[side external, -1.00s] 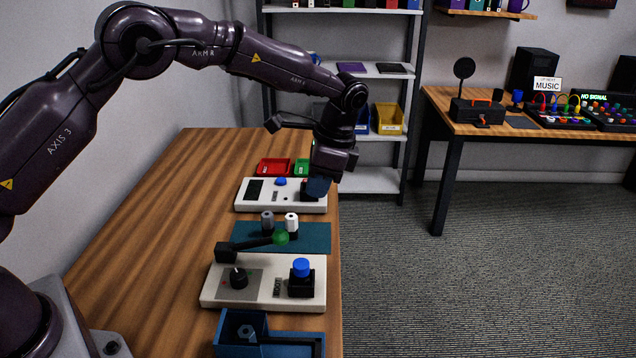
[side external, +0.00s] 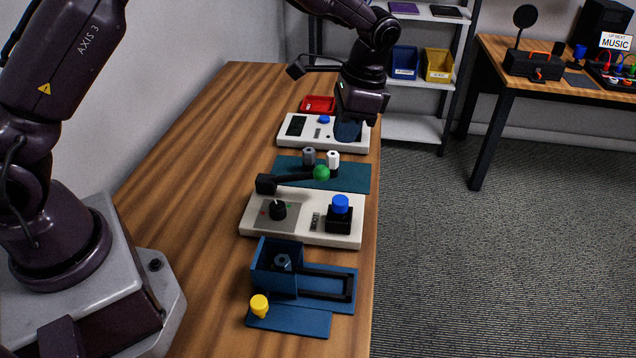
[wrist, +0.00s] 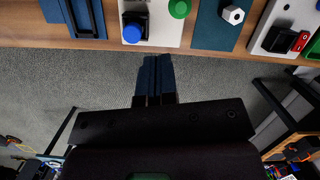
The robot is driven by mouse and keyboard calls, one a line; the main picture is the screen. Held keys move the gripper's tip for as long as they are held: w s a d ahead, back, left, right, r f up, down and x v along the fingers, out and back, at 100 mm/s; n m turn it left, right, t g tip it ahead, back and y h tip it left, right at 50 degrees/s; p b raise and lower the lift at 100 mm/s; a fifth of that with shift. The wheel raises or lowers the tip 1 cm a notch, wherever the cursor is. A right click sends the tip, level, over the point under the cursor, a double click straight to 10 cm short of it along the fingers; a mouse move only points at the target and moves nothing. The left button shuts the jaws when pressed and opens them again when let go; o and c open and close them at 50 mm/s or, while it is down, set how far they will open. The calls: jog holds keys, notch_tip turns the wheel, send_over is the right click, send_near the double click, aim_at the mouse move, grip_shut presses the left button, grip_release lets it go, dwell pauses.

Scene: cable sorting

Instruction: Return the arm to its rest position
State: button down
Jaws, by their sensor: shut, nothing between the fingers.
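My gripper (side external: 347,131) hangs at the end of my arm near the table's right edge, in front of the back white panel (side external: 293,143) in the side view. Its dark blue fingers are together with nothing between them. In the wrist view the shut fingers (wrist: 155,62) show against the grey floor, with their tips close to the table edge in the picture. No cable or other object hangs from the gripper.
The wooden table (side external: 190,180) carries a front white panel (side external: 258,225) with a blue button (side external: 340,204), a green-ball lever (side external: 321,172), a teal mat (side external: 350,178) with two hex pieces, a blue box (side external: 262,270), a yellow knob (side external: 259,304) and a red bin (side external: 318,103). The table's left side is clear.

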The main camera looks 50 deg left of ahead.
jog(key=s+a+r+n+t, duration=0.1)
jog(key=s+r+n+t, duration=0.1)
jog(key=s+r, duration=0.3)
jog(key=s+a+r+n+t+h, duration=0.1)
jog(key=s+r, duration=0.4)
jog(key=s, duration=0.6)
jog(key=s+a+r+n+t, duration=0.2)
jog(key=s+r, duration=0.4)
jog(key=s, duration=0.3)
jog(key=n+t, duration=0.1)
jog(key=t, duration=0.1)
jog(key=shift+t+h, duration=0.3)
